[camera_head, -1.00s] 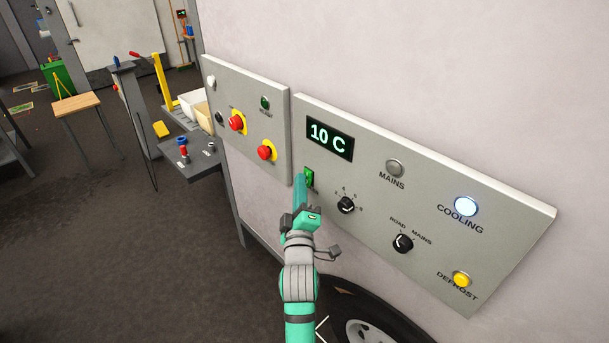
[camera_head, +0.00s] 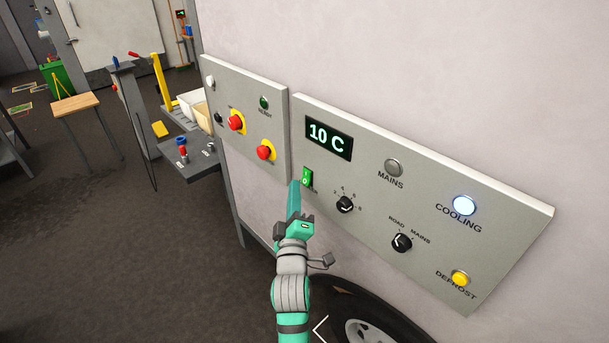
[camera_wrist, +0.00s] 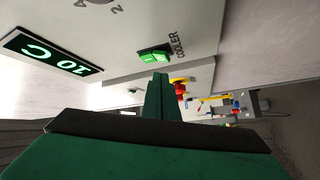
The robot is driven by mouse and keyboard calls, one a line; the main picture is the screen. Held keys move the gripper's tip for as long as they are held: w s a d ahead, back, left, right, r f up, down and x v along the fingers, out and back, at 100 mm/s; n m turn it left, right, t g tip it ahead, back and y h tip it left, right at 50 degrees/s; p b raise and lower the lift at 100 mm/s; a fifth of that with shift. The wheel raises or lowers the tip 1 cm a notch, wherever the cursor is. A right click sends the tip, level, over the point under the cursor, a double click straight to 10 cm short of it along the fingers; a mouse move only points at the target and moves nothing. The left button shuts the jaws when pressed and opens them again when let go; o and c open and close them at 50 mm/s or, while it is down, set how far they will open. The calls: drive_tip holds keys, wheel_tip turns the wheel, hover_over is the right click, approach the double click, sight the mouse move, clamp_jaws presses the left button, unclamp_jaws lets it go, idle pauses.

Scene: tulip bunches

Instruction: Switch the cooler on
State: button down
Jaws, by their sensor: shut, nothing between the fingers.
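The cooler switch (camera_head: 307,177) is a green rocker on the grey control panel, below the display. It is lit bright green, and in the wrist view the switch (camera_wrist: 154,56) has the label COOLER beside it. The display (camera_head: 329,138) reads 10 C, and the round COOLING lamp (camera_head: 464,206) glows white-blue. My gripper (camera_head: 295,185) is shut and empty, its tip just left of and below the switch. In the wrist view my gripper (camera_wrist: 161,78) shows a small gap between its fingertips and the switch.
The panel also has a black dial (camera_head: 344,204), a ROAD/MAINS knob (camera_head: 401,242), a dull MAINS lamp (camera_head: 393,168) and a yellow DEFROST button (camera_head: 459,278). A second panel with red buttons (camera_head: 264,153) is at left. A wheel (camera_head: 366,330) lies below.

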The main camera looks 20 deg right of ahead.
drive_tip(key=shift+s+a+f, duration=0.2)
drive_tip(key=shift+a+f, duration=0.05)
drive_tip(key=shift+a, duration=0.4)
drive_tip(key=shift+s+a+f, duration=0.15)
drive_tip(key=shift+a+f, duration=0.1)
drive_tip(key=shift+a, duration=0.4)
drive_tip(key=shift+s+a+f, duration=0.2)
drive_tip(key=shift+a+f, duration=0.05)
drive_tip(key=shift+a, duration=0.4)
drive_tip(key=shift+d, duration=0.1)
drive_tip(key=s+a+f+m+g+y, duration=0.1)
drive_tip(key=s+a+f+y, duration=0.2)
drive_tip(key=s+a+f, duration=0.5)
drive_tip(key=s+a+f+m+y, duration=0.15)
drive_tip(key=s+a+f, duration=0.25)
drive_tip(key=s+f, duration=0.8)
drive_tip(key=s+a+m+g+y, duration=0.1)
drive_tip(key=s+a+m, duration=0.1)
drive_tip(key=s, duration=0.9)
drive_tip(key=s+a+m+g+y, duration=0.1)
drive_tip(key=s+a+m+y, duration=0.1)
drive_tip(key=s, duration=1)
drive_tip(key=shift+s+a+r+m, duration=0.15)
drive_tip(key=shift+a+r+m, duration=0.2)
drive_tip(key=shift+a+m, duration=0.7)
drive_tip(key=shift+a, duration=0.1)
